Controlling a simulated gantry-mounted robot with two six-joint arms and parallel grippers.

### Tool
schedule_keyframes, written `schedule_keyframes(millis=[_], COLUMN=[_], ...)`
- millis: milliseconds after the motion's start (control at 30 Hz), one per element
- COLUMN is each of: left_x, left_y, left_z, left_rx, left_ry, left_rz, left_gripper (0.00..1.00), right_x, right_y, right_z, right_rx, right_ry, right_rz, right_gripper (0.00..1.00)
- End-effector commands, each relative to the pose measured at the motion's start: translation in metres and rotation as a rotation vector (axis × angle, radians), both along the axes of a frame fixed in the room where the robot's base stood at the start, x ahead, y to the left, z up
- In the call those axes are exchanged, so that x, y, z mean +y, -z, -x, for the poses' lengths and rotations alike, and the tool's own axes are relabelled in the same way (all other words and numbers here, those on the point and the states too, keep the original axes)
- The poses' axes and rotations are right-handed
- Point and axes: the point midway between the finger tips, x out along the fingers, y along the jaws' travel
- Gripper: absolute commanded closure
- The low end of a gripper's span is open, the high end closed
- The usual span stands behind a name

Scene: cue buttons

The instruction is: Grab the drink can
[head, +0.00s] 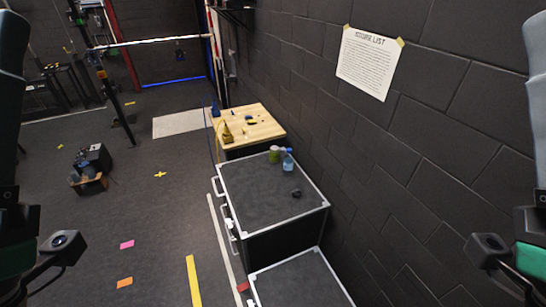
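A small green can-like cylinder (274,154), likely the drink can, stands upright near the back right of the black cabinet top (255,185). It is small in the head view and its label cannot be read. A blue bottle stands right beside it. Parts of my two arms show at the left and right picture edges, far in front of the cabinet and apart from the can. The fingers of both grippers are out of view.
The blue bottle (288,160) crowds the can's right side. A small dark object (296,194) lies on the cabinet top. A wooden-topped table (258,126) with tools is behind, a lower black cabinet (300,284) in front. A dark brick wall (420,160) bounds the right; left floor is mostly open.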

Motion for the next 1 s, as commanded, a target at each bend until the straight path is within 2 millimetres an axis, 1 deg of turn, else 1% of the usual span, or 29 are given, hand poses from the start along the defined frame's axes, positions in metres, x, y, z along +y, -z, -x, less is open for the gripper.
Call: schedule_keyframes(millis=[367,467,600,667,700,1000], left_x=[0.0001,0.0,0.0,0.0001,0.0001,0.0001], left_y=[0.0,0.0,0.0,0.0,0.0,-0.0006], left_z=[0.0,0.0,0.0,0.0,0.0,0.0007], left_rx=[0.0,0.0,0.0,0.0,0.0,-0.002], left_ry=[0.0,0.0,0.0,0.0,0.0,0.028], left_rz=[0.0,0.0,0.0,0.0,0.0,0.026], left_gripper=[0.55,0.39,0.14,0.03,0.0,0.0], right_x=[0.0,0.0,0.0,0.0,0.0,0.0], right_y=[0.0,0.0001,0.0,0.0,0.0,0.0], right_z=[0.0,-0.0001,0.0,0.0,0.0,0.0], right_rx=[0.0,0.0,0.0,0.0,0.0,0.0], right_ry=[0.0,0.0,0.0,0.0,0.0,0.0], right_rz=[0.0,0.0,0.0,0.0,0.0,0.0], right_gripper=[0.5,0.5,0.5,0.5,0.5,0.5])
